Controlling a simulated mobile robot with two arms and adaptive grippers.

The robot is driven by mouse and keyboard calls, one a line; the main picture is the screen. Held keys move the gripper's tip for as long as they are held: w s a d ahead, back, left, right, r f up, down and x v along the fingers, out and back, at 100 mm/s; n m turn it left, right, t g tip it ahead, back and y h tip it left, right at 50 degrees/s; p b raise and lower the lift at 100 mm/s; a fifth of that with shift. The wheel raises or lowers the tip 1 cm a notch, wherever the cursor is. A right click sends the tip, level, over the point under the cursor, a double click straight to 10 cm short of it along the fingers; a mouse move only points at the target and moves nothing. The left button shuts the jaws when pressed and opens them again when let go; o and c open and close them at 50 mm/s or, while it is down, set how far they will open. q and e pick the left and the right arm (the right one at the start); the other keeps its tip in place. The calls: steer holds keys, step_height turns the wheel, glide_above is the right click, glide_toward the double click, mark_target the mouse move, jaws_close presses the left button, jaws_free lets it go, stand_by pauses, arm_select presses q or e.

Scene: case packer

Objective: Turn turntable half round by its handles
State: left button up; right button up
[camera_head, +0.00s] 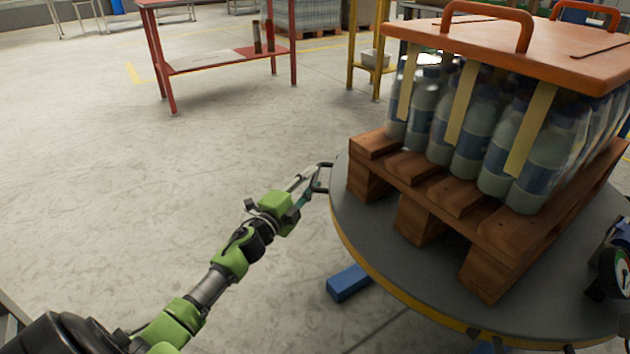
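The round grey turntable (385,255) with a yellow rim fills the right side and is cut off at the right edge. It carries a wooden pallet (420,222) of bottles (470,140) under an orange top cover (510,48). My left gripper (328,178) is at the turntable's left rim, its dark fingers spread apart with nothing visible held. Whether a fingertip touches the rim, I cannot tell. No turntable handle can be made out clearly.
A blue foot (348,282) sticks out below the turntable. A red table (220,60) and a yellow stand (356,60) are behind. The floor at left is clear.

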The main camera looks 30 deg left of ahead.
arm_select(q)
steer(key=shift+w, duration=1.25)
steer(key=shift+r, duration=0.1)
jaws_close()
